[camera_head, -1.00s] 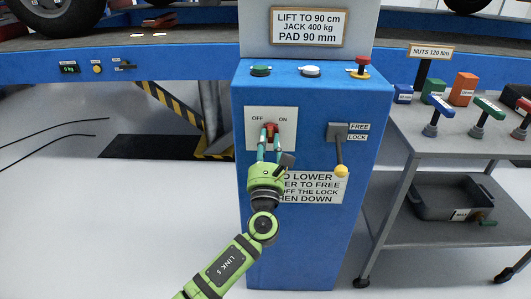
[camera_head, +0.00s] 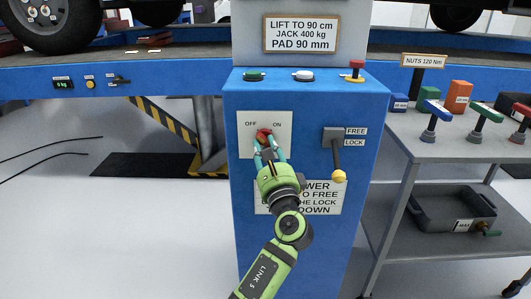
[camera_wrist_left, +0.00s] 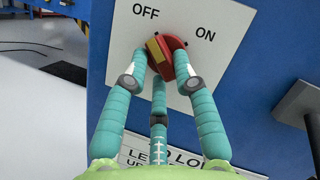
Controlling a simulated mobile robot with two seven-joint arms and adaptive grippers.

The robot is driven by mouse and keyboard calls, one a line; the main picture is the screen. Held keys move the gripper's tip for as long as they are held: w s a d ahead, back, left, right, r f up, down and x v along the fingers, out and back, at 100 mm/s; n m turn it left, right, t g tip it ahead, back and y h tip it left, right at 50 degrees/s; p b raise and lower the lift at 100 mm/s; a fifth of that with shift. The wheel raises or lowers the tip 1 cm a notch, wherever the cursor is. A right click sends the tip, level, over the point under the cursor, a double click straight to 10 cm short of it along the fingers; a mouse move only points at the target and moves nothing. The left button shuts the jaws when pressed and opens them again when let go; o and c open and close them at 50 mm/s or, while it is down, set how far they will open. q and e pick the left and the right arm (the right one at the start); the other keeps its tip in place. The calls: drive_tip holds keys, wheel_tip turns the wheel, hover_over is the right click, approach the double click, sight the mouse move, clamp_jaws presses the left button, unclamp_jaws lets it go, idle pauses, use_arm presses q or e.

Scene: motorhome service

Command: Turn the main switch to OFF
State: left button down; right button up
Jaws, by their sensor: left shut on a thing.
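The main switch is a red knob (camera_head: 264,134) on a white plate (camera_head: 283,124) marked OFF at the left and ON at the right, on the front of a blue console. My left gripper (camera_head: 269,149) is in front of the plate, its teal fingers shut around the knob. In the left wrist view, the knob (camera_wrist_left: 174,60) sits between the fingertips (camera_wrist_left: 160,80). Its yellow-marked end leans up and left, toward the OFF side. The fingers hide part of the knob's sides and lower end. My right gripper is in neither view.
A lever with a yellow ball (camera_head: 339,176) hangs right of the switch, marked FREE and LOCK. Buttons top the console (camera_head: 236,218). A grey cart (camera_head: 440,148) with tools stands to the right. The floor at the left is mostly clear.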

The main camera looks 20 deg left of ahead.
use_arm(q)
drive_tip(key=shift+a+r+n, duration=0.1)
drive_tip(key=shift+r+n, duration=0.4)
drive_tip(key=shift+r, duration=0.05)
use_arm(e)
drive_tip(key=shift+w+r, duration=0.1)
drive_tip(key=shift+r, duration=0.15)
use_arm(q)
drive_tip(key=c, duration=1.1)
unclamp_jaws()
drive_tip(key=shift+s+a, duration=0.1)
drive_tip(key=shift+o, duration=0.2)
drive_tip(key=shift+f, duration=0.2)
drive_tip(key=shift+s+d+f, duration=0.1)
drive_tip(key=shift+s+d, duration=0.05)
drive_tip(key=shift+d, duration=0.05)
drive_tip(key=v, duration=0.7)
